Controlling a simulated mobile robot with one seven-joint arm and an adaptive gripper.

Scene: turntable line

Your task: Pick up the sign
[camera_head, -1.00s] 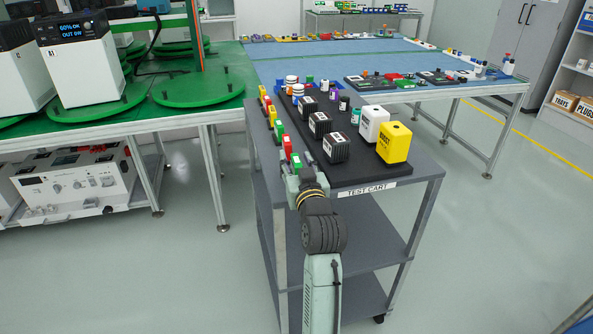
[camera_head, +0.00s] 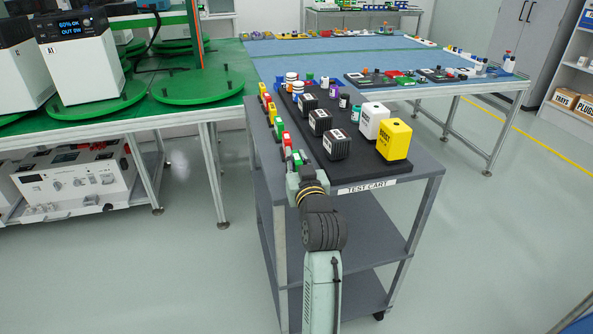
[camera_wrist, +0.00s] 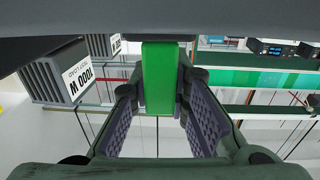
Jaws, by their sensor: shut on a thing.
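The sign in my gripper is a small green block (camera_wrist: 160,75), seen upright between the two fingers in the wrist view. My gripper (camera_wrist: 160,100) is shut on it, with one purple-padded finger on each side. In the head view my gripper (camera_head: 298,163) is at the near left corner of the test cart, and a bit of green shows at its tip. The fingers are small there, and whether the sign's base clears the cart top cannot be told.
More red, green and yellow pieces (camera_head: 270,108) line the cart's left edge. Beside them, a black board carries dark ribbed blocks (camera_head: 337,144), a white block (camera_head: 373,120) and a yellow block (camera_head: 396,139). A green bench (camera_head: 120,118) stands left, across a gap.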

